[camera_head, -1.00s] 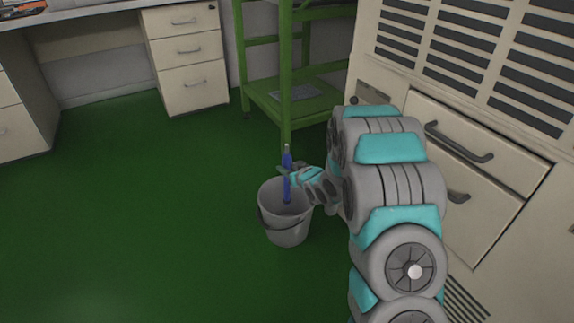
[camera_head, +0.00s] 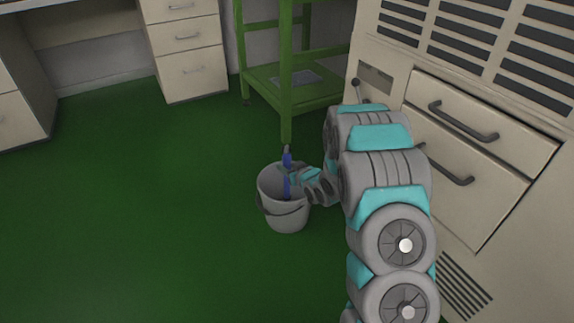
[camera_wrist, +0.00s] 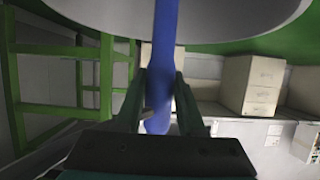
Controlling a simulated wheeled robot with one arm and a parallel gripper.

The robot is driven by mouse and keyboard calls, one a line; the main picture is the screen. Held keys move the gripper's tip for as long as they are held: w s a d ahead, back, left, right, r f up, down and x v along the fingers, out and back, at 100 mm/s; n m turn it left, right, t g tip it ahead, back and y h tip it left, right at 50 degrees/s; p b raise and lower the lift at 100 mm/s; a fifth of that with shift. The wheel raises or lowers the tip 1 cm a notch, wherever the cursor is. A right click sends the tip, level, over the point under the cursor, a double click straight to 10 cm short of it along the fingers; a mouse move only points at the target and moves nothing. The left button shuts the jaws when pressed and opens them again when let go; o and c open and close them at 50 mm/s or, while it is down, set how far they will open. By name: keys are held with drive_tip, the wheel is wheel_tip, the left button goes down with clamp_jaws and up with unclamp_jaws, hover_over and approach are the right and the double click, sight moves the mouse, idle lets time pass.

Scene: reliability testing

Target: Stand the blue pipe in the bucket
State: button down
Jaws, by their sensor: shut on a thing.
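The blue pipe (camera_head: 287,188) is upright in the head view, with its lower part inside the grey bucket (camera_head: 288,217) and its top above the rim. Whether its lower end touches the bucket's bottom cannot be seen. My gripper (camera_head: 291,173) is over the bucket, coming in from the right, and is shut on the pipe's upper part. In the wrist view, my gripper's two fingers (camera_wrist: 160,90) close on the blue pipe (camera_wrist: 165,38) from both sides. The bucket's pale wall (camera_wrist: 240,18) spans the top of that view.
A green metal rack (camera_head: 290,95) stands behind the bucket. A beige cabinet with drawers (camera_head: 480,135) is on the right, close to my arm. A drawer unit (camera_head: 190,60) stands at the back left. The green floor (camera_head: 130,200) to the left is clear.

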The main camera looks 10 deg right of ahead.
drive_tip(key=shift+f, duration=0.1)
drive_tip(key=shift+c, duration=2.2)
unclamp_jaws()
drive_tip(key=v, duration=0.7)
drive_tip(key=shift+s+p, duration=0.35)
drive_tip(key=shift+p, duration=0.1)
drive_tip(key=shift+d, duration=0.1)
drive_tip(key=shift+r, duration=0.2)
